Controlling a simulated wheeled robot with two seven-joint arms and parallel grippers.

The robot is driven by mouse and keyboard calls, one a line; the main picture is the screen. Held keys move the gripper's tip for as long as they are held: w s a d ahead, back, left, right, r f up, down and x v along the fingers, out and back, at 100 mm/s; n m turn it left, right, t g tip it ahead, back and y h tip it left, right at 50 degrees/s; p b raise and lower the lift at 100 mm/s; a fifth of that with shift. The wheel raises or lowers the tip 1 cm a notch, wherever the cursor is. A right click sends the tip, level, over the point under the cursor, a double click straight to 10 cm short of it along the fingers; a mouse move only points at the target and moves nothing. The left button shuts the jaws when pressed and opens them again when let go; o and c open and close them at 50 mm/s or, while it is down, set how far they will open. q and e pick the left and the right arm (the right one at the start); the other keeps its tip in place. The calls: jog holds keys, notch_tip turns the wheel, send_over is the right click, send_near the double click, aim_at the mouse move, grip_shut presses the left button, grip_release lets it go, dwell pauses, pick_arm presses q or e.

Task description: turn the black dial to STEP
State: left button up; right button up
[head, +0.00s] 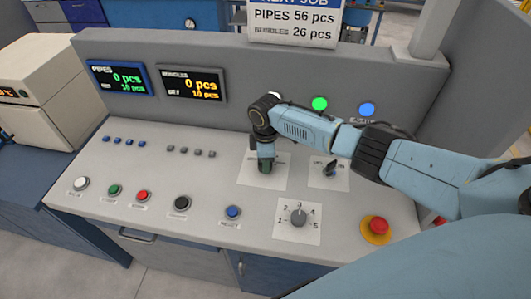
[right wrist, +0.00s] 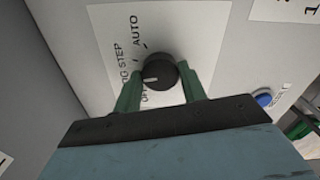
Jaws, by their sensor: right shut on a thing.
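The black dial (right wrist: 158,72) sits on a white label plate (right wrist: 203,22) on the console. My right gripper (right wrist: 162,72) is shut on it, with one green finger on each side. The dial's white mark points left and slightly down in the right wrist view. AUTO is printed above the dial and STEP to its left. Another label below left is partly hidden by the left finger. In the head view, my right gripper (head: 266,163) reaches down onto the plate (head: 247,178) and hides the dial. My left gripper is not in view.
A second selector (head: 330,168) stands right of my gripper. A numbered knob (head: 298,217), a red emergency button (head: 377,227) and a blue button (head: 233,212) are nearer the front. Two displays (head: 120,78) (head: 192,84) and lit green (head: 320,103) and blue lamps are on the back panel.

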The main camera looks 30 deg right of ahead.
jog(key=m+p, duration=0.1)
jog(key=m, duration=0.1)
jog(key=shift+r+m+p, duration=0.1)
jog(key=shift+m+p, duration=0.2)
jog(key=shift+m, duration=0.1)
jog(key=shift+m+p, duration=0.75)
jog(key=shift+m, duration=0.65)
jog(key=o, duration=1)
jog(key=shift+r, duration=0.45)
notch_tip(320, 180, up, 12)
jog(key=shift+r+p, duration=0.15)
jog(key=shift+p, duration=0.35)
